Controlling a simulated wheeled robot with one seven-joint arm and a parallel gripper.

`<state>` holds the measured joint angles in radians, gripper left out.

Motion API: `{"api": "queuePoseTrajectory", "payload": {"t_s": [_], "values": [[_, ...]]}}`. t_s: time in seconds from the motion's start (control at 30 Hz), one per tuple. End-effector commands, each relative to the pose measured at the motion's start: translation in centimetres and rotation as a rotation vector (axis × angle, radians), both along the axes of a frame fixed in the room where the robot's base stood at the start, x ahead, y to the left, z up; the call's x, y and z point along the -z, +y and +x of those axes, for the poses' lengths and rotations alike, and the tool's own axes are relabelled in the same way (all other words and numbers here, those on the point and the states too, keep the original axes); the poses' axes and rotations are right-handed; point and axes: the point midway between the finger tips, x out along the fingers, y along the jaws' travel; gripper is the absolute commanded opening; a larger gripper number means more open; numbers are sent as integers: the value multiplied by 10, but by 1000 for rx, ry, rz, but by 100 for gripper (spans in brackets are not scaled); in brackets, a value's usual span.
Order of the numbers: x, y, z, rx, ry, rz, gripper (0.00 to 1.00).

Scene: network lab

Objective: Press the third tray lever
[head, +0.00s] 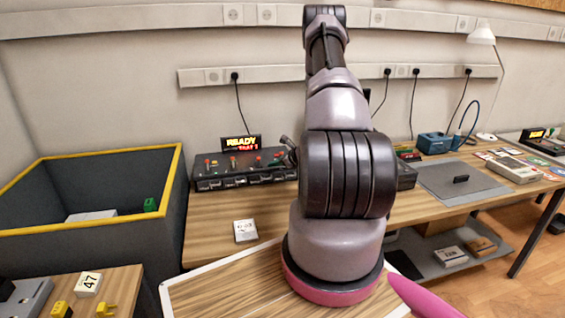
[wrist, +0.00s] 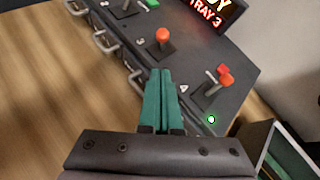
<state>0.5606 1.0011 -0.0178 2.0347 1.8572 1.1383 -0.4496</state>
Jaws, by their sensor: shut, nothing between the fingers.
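A dark tray unit (head: 240,182) stands on the wooden table against the wall, with a row of levers along its top and a lit sign (head: 240,143). In the wrist view the sign (wrist: 214,12) shows "TRAY 3". There, one orange-knobbed lever (wrist: 163,36) stands just beyond my fingertips. My arm hides the unit's right side in the head view.
Metal handles (wrist: 105,42) line the unit's front edge. A green light (wrist: 211,119) glows near the right lever. A yellow-rimmed bin (head: 95,228) stands left of the table. A white card or small box (head: 245,230) lies in front of the unit; the wood around it is clear.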

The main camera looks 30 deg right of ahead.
Motion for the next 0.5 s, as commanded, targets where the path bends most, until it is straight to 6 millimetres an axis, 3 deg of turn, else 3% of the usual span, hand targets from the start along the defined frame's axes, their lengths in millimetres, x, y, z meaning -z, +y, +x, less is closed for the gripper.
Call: {"api": "queuePoseTrajectory", "payload": {"t_s": [0.2,0.5], "values": [[-9,14,25,-1,-3,-1,0],[-10,18,31,-1,-1,0,0]]}}
